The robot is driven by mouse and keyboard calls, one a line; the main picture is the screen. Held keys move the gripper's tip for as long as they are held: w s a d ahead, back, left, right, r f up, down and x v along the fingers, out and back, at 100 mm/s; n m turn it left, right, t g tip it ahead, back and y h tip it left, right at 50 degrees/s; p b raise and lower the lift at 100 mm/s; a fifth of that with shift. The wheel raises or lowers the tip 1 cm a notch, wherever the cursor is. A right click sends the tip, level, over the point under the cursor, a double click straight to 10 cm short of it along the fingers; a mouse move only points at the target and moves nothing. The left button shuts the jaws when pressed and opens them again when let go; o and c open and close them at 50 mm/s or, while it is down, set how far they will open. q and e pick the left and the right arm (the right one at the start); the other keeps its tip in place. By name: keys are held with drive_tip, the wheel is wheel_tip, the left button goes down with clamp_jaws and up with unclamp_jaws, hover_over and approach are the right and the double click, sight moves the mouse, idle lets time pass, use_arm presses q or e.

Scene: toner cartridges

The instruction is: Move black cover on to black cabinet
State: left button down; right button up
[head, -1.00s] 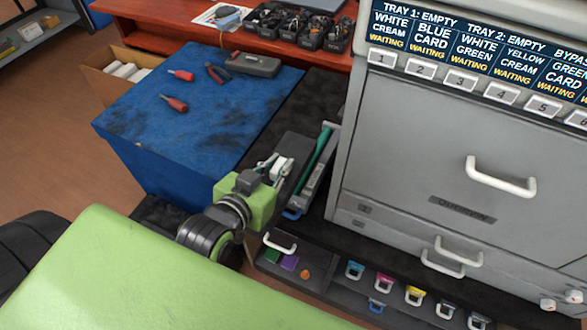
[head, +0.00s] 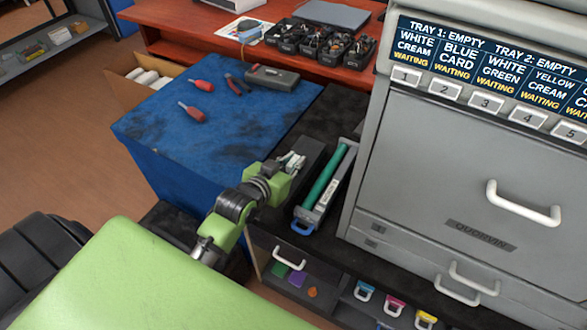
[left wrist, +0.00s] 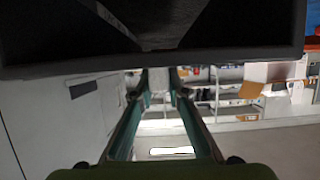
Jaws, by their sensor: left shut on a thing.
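The black cover (head: 312,150) is a dark, box-like piece just left of the tray with the green roller in the head view. My left gripper (head: 293,161) is shut on the cover. In the left wrist view the cover (left wrist: 150,58) fills the top, and the gripper's fingers (left wrist: 159,77) meet at its lower edge. The black cabinet (head: 335,108) has a dark top between the blue cabinet and the grey machine. I cannot tell whether the cover touches that top. My right gripper is out of view.
The tray with the green roller (head: 328,180) lies close to the cover's right. The grey machine (head: 450,170) stands right of it. The blue cabinet (head: 210,120) holds two screwdrivers, pliers and a grey case at the back; its front is clear. Toner cartridges (head: 395,306) sit low in front.

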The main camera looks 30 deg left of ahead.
use_arm(q)
drive_tip(key=shift+f, duration=1.65)
drive_tip(key=shift+f, duration=0.1)
drive_tip(key=c, duration=2)
unclamp_jaws()
drive_tip(key=shift+o, duration=0.2)
drive_tip(key=v, duration=1.2)
drive_tip(key=shift+r, duration=0.2)
